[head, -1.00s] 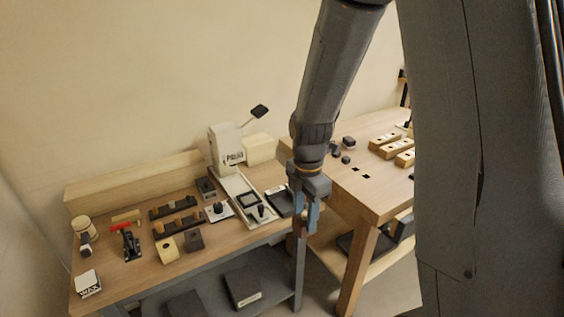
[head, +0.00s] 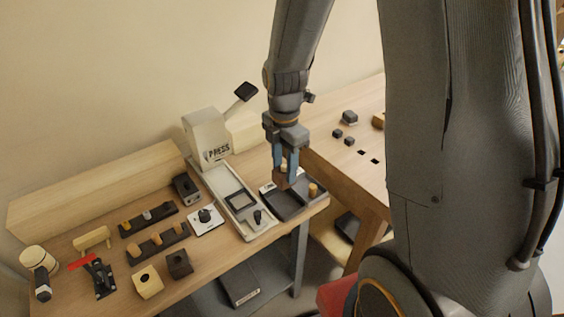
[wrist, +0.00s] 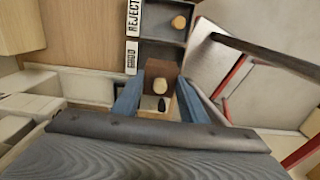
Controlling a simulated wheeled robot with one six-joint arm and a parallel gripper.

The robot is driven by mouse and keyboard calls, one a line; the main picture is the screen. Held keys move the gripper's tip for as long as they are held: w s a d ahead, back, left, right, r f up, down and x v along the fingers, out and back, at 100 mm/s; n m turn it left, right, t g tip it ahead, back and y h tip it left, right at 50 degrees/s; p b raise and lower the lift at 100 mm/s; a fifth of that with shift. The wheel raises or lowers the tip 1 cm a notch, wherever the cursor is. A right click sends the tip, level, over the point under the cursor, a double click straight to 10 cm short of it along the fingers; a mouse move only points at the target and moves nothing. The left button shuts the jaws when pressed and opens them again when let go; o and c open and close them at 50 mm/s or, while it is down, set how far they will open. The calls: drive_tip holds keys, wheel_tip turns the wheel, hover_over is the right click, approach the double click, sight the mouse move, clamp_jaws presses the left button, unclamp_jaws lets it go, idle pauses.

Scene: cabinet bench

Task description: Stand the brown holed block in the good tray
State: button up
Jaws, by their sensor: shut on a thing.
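The brown holed block (head: 282,182) is between the blue fingers of my gripper (head: 289,172), which is shut on it. It also shows in the wrist view (wrist: 163,67), with a pale round shape and a dark spot on it; I cannot tell whether the pale shape is a peg or a hole. The block is over the dark two-part tray (head: 288,211) at the bench's right end. In the wrist view the good compartment (wrist: 150,54), labelled GOOD, lies just beyond the block, partly hidden by it. I cannot tell whether the block touches the tray.
The reject compartment (wrist: 155,22) holds a tan peg (wrist: 179,21). The press (head: 207,140) and its long base stand left of the tray. Peg racks (head: 158,243), a cream block (head: 148,283) and a dark block (head: 179,263) lie further left. Another table (head: 350,165) adjoins at right.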

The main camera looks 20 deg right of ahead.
drive_tip(key=shift+f+b, duration=1.85)
drive_tip(key=shift+f, duration=0.3)
drive_tip(key=shift+f+b, duration=0.3)
drive_tip(key=shift+f, duration=0.5)
drive_tip(key=shift+f+p, duration=0.4)
drive_tip(key=shift+f, duration=1.5)
idle(1.9)
drive_tip(key=o, duration=1.2)
drive_tip(key=shift+o, duration=0.6)
drive_tip(key=shift+r, duration=0.15)
